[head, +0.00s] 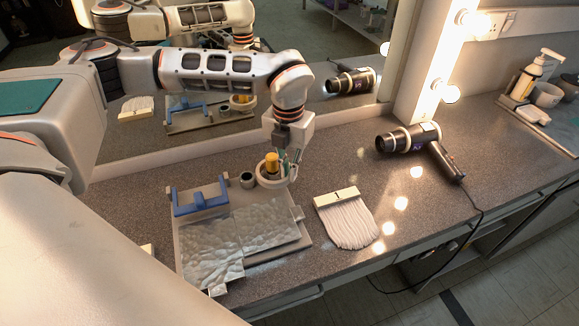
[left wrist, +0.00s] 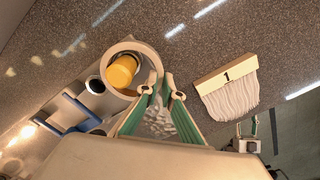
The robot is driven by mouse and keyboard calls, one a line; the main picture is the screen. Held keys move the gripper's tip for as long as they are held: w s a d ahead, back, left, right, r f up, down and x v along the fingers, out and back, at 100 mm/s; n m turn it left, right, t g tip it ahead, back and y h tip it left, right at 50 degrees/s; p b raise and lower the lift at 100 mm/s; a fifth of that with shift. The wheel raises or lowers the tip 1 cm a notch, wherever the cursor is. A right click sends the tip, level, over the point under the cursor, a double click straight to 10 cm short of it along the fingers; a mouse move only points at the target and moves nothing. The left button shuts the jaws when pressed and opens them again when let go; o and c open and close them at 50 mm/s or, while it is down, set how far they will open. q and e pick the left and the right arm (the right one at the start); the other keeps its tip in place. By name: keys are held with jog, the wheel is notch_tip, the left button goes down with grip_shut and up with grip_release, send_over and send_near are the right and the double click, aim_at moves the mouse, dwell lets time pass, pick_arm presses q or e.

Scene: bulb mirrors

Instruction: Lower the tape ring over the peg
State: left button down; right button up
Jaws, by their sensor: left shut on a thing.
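The tape ring (head: 261,178) is a pale, thick-walled ring. The peg (head: 271,161) is orange-yellow, and its top stands above the ring in the head view. In the left wrist view the peg (left wrist: 121,72) shows inside the opening of the ring (left wrist: 128,47), off toward its lower left. My left gripper (head: 287,170) is shut on the ring's near right wall; its green fingers (left wrist: 159,86) pinch that wall. The peg's foot is hidden, and I cannot tell whether the ring touches the surface below. My right gripper (left wrist: 246,128) shows small at the lower right, fingers apart.
A grey tray (head: 306,238) holds textured sheets and a blue bracket (head: 200,201). A small dark cup (head: 247,180) stands just left of the ring. A white brush (head: 346,218) and a hair dryer (head: 408,138) lie to the right. A mirror (head: 345,122) runs behind the counter.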

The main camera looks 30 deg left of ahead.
pick_arm(q)
jog(key=shift+f+b, duration=0.4)
jog(key=shift+f, duration=0.75)
dwell(0.4)
jog(key=c, duration=2.1)
grip_release()
jog(key=shift+c, duration=0.2)
notch_tip(320, 180, up, 12)
